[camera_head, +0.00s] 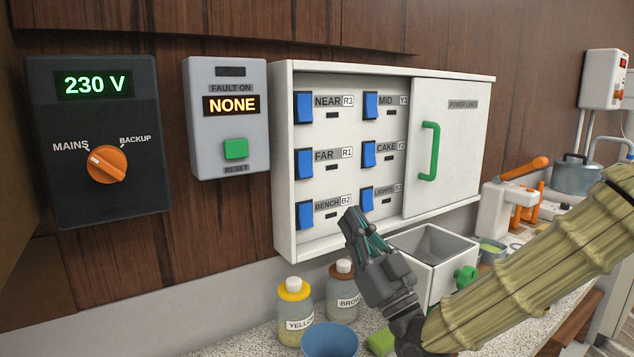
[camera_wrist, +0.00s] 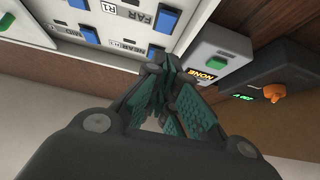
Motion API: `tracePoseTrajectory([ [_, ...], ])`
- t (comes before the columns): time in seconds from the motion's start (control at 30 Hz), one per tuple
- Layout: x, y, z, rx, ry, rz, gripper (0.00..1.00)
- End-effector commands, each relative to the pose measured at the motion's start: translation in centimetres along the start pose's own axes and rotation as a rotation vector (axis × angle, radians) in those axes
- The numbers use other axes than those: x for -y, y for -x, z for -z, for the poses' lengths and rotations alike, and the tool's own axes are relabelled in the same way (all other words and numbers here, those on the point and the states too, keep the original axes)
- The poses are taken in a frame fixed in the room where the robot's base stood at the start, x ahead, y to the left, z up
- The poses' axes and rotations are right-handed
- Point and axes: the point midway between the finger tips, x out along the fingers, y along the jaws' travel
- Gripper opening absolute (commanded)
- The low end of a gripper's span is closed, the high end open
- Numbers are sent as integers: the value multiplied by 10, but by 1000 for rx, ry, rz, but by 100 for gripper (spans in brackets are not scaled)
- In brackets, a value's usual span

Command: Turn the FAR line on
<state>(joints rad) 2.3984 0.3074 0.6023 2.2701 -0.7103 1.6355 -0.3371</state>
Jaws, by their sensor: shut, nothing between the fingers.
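The FAR switch (camera_head: 304,162) is a blue rocker in the middle of the left column inside the white panel box (camera_head: 283,220). Its label reads FAR R1, and the small indicator under it looks dark. I cannot tell which way the rocker is tipped. In the wrist view the FAR switch (camera_wrist: 165,20) shows upside down, beyond the NEAR switch (camera_wrist: 157,53). My gripper (camera_head: 356,218) is shut and empty. In the head view it appears below and right of the FAR switch, near the panel's lower edge; it also shows in the wrist view (camera_wrist: 162,78).
The sliding door (camera_head: 455,150) with a green handle covers the panel's right part. Other blue rockers surround FAR. The fault box (camera_head: 228,130) reads NONE; the selector (camera_head: 107,165) sits under 230 V. Bottles (camera_head: 294,310), a blue cup (camera_head: 330,340) and an open white box (camera_head: 430,285) stand below.

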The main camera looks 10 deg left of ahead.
Motion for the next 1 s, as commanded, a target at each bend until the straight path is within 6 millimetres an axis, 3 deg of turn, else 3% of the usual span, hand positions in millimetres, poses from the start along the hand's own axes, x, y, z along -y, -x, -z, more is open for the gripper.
tracePoseTrajectory([
  [0.27,0,-10,1,0,1,0,0],
  [0.83,0,-101,2,0,1,0,0],
  [1.0,0,-117,-15,1,0,0,0],
])
